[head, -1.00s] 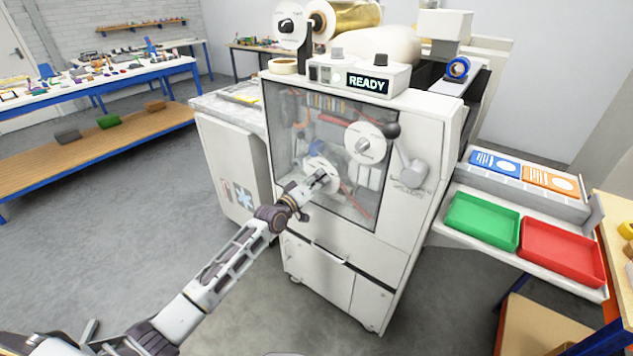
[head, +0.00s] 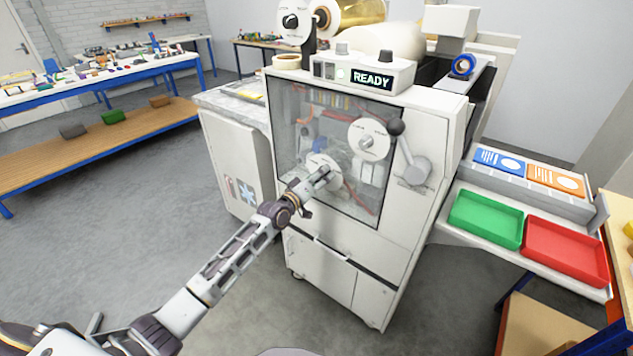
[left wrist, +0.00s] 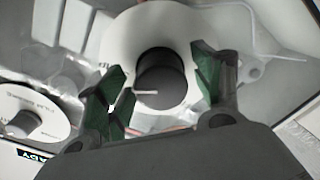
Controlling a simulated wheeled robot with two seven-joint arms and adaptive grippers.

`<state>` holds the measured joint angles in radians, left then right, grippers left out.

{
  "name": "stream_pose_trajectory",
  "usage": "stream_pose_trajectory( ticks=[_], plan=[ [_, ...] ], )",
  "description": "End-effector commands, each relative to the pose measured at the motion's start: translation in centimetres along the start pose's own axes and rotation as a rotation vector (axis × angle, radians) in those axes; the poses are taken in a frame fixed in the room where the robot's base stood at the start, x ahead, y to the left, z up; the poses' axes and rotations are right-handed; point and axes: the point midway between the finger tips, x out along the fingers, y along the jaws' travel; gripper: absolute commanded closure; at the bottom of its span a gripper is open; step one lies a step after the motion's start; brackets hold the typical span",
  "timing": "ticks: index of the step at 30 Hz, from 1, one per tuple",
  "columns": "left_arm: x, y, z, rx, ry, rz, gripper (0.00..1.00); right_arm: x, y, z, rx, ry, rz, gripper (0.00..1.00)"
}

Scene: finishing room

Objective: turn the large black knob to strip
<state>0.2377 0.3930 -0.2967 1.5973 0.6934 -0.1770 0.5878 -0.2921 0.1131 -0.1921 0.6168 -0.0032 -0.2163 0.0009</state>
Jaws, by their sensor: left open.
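The large black knob (left wrist: 160,75) is dark and round, with a white pointer line, at the middle of a white dial (left wrist: 120,42) in the left wrist view. My left gripper (left wrist: 158,82) is open, with a green-padded finger on each side of the knob. I cannot tell whether the pads touch it. In the head view my left gripper (head: 326,174) is at the lower white dial (head: 314,162) on the machine's front, and it hides the knob there. No dial lettering near the knob is readable. My right gripper is not in view.
The machine (head: 400,235) has a READY display (head: 372,80) on top. A second dial (head: 368,138) and a lever with a dark ball (head: 396,128) are to the right of my gripper. Green (head: 486,218) and red (head: 565,250) trays stand at the right.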

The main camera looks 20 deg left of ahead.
Motion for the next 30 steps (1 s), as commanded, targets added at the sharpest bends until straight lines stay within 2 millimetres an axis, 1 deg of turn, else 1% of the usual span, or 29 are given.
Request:
stream_pose_trajectory(
  ticks=[5, 11, 30],
  plan=[
    [-0.3, 0.0, 0.0, 0.000, 0.000, 0.000, 0.33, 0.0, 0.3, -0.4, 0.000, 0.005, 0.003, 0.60],
    [-1.4, -0.1, 0.0, -0.001, 0.000, -0.001, 0.33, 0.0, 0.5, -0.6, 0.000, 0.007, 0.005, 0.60],
    [-6.6, -0.1, 0.1, 0.000, -0.001, -0.001, 0.33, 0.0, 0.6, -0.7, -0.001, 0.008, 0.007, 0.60]
  ],
)
